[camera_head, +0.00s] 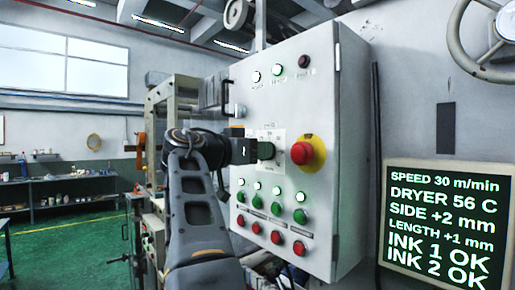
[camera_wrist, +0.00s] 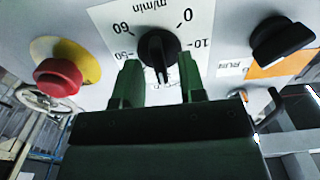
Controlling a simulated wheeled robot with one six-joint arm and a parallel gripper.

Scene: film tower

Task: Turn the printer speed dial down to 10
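The black speed dial (camera_wrist: 157,45) sits on a white scale plate marked m/min, which appears upside down in the wrist view, with 60, 50, 0 and 10 readable. Its bar points down in that view, between my green fingers. My gripper (camera_wrist: 160,82) is open, one finger on each side of the bar, with gaps visible; the lower scale is hidden behind it. In the head view my gripper (camera_head: 269,151) is at the plate (camera_head: 271,134) and hides the dial. The display (camera_head: 446,224) reads SPEED 30 m/min.
A red stop button on yellow (camera_head: 301,153) is close to the right of my gripper on the grey control cabinet (camera_head: 320,75). A black selector knob (camera_wrist: 281,38) is on the other side. Several green, white and red buttons lie below.

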